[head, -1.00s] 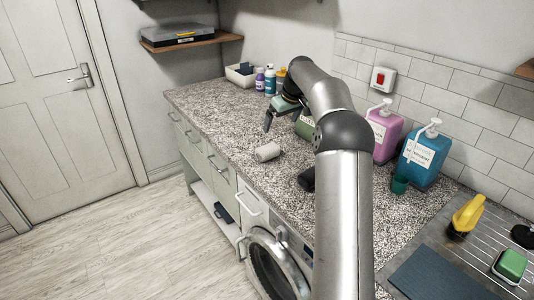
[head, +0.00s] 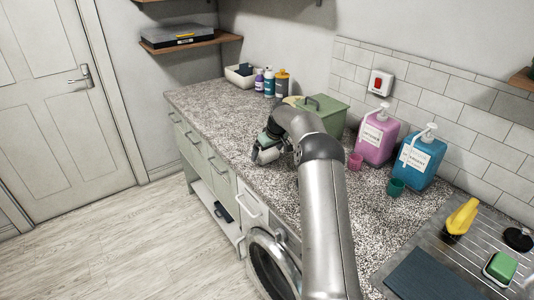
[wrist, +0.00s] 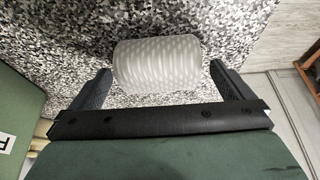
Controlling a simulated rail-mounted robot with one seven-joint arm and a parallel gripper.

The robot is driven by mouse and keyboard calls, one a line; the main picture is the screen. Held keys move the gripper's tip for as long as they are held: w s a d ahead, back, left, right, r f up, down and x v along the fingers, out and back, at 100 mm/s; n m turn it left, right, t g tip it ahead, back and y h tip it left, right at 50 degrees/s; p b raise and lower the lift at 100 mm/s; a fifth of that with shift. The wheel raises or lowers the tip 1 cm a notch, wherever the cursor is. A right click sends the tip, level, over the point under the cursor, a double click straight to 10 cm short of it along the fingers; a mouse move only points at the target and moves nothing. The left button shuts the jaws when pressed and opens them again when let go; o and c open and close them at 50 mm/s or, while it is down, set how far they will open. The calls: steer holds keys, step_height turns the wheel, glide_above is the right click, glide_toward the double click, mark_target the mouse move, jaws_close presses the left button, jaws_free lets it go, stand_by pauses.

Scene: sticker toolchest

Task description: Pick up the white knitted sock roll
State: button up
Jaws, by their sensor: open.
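The white knitted sock roll (wrist: 158,66) lies on its side on the speckled countertop. In the wrist view it sits between and slightly beyond the tips of my gripper (wrist: 160,84), whose two dark fingers stand open on either side of it. No finger is seen pressing on it. In the head view my gripper (head: 262,150) is low over the counter at the sock roll (head: 268,155), which is partly hidden by the gripper.
A green lidded box (head: 325,112) stands behind my arm, near the wall. Pink (head: 377,138) and blue (head: 421,157) pump bottles stand to the right, with small cups before them. Several bottles and a white bin (head: 240,76) are at the back. The counter's left part is clear.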

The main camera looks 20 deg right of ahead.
steer(key=shift+x, duration=0.8)
steer(key=c, duration=1)
steer(key=shift+r, duration=0.15)
steer(key=shift+r, duration=0.6)
steer(key=s+a+r+b, duration=0.1)
steer(key=s+r+b, duration=0.1)
steer(key=s+r, duration=0.2)
steer(key=s+a+r+b, duration=0.1)
steer(key=s+r+b, duration=0.1)
steer(key=s, duration=0.3)
steer(key=s+a+r+b, duration=0.1)
steer(key=s+r+b, duration=0.1)
steer(key=s+r, duration=0.2)
steer(key=shift+s+a+r, duration=0.1)
steer(key=shift+s+r, duration=0.05)
steer(key=shift+r, duration=0.25)
steer(key=shift+s+a+r, duration=0.1)
steer(key=shift+s+r, duration=0.1)
steer(key=shift+r, duration=0.2)
